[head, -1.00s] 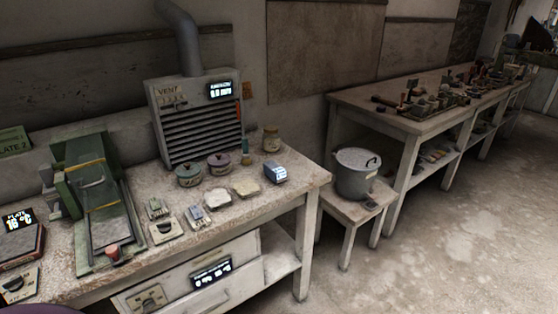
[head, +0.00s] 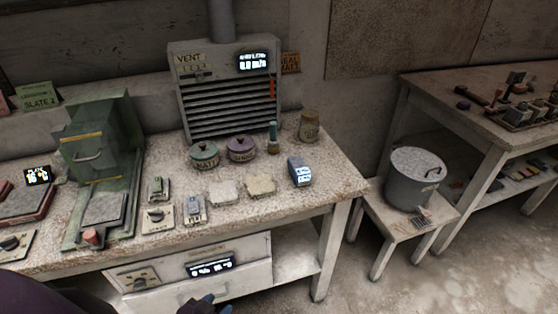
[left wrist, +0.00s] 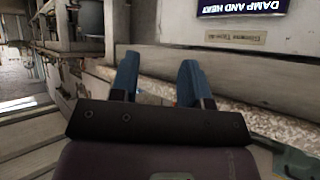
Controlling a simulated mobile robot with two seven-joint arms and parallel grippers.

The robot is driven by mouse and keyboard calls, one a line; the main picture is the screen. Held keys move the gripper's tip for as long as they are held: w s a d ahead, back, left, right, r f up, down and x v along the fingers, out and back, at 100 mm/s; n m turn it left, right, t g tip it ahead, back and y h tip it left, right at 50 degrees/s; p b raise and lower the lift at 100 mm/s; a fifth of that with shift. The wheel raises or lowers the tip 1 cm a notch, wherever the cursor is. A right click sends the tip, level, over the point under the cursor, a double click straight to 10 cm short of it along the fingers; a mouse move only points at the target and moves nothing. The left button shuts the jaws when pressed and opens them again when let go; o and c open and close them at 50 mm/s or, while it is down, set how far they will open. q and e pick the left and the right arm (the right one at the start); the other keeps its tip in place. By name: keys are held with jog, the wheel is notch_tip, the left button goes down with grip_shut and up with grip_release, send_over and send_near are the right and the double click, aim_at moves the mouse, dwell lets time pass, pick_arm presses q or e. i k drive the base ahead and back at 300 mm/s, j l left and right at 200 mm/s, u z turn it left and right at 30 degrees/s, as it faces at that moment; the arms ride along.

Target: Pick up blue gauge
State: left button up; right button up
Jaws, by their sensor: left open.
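The blue gauge (head: 300,171), a small blue-grey box with a lit display, stands on the worktop near its right end. It is right of two pale flat pieces. The gauge cannot be made out there. My right gripper is not in view.
Behind the gauge stand a jar (head: 309,126), a green bottle (head: 273,138), a purple pot (head: 241,149) and a green pot (head: 204,155). The vent unit (head: 225,95) rises behind. A bucket (head: 414,179) stands on a low stool at right. The worktop's front right is clear.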

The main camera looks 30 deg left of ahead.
aim_at(301, 176)
jog(key=i+l+u, duration=0.7)
jog(key=l+u, duration=0.2)
